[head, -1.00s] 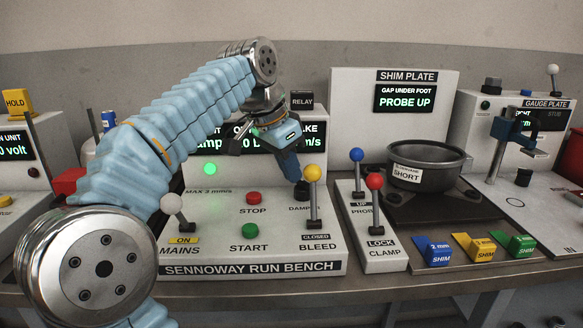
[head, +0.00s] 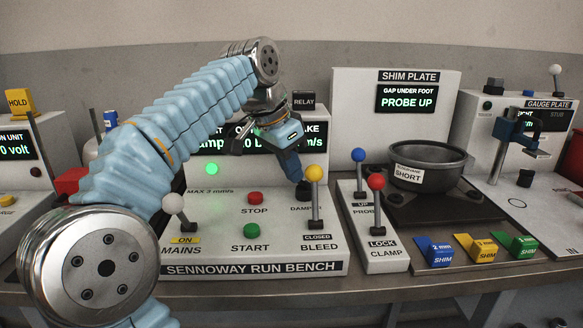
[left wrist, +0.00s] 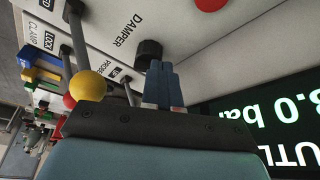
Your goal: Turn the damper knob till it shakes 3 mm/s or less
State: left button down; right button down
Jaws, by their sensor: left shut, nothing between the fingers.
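The black damper knob (head: 303,190) is on the run bench's sloped panel, partly hidden behind my left gripper in the head view. My left gripper (head: 294,176) is shut and empty, its blue fingers pointing down at the knob. In the left wrist view the shut fingers (left wrist: 164,82) are close beside the damper knob (left wrist: 149,52); I cannot tell whether they touch it. The run bench display (head: 310,138) has a shake field ending in "m/s", but my arm hides its number. A green lamp (head: 212,169) is lit. My right gripper is not in view.
The yellow-topped bleed lever (head: 315,174) stands just right of the knob. The red stop button (head: 255,197) and green start button (head: 251,230) are to its left. The blue-topped probe lever (head: 358,155) and red-topped clamp lever (head: 376,182) stand farther right.

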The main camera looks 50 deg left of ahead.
pick_arm(q)
jog(key=shift+w+r, duration=0.1)
dwell(0.4)
jog(key=shift+d, duration=0.6)
